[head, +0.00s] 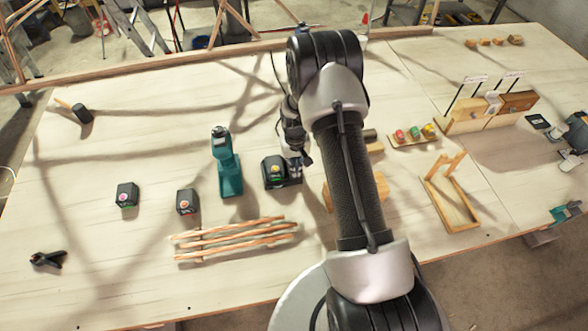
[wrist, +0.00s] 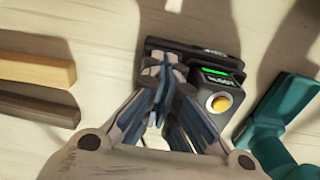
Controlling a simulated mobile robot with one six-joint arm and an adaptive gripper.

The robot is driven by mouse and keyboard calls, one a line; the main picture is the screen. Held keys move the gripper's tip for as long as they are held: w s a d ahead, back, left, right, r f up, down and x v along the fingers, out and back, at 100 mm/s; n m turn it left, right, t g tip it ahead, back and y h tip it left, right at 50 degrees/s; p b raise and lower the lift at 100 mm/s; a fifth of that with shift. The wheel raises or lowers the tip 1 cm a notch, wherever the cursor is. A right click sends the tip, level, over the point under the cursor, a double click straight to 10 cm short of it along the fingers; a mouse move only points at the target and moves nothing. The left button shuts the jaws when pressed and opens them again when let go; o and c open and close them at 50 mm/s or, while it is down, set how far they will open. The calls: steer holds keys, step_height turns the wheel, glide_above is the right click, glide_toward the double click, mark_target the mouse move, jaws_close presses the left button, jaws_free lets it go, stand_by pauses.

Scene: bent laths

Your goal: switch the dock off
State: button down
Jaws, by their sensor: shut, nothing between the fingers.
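The dock (head: 280,173) is a black unit on the table, just right of the teal drill. In the wrist view the dock (wrist: 190,50) has a lit green strip and a round yellow-orange button (wrist: 220,103) on its right part. My gripper (head: 301,160) is at the dock's right side in the head view. In the wrist view my gripper (wrist: 158,72) is shut and empty, its fingertips over the dock's left part, left of the green strip and button. The fingers hide part of the dock; I cannot tell whether they touch it.
Two black packs (head: 127,194) (head: 187,202) stand further left. Bent laths (head: 235,238) lie in front. Wooden blocks (wrist: 35,72) lie on the dock's other side. The table's left part is mostly clear.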

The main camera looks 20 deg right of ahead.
steer(key=shift+r+p, duration=1.7)
steer(key=shift+r, duration=1.75)
steer(key=shift+f, duration=0.1)
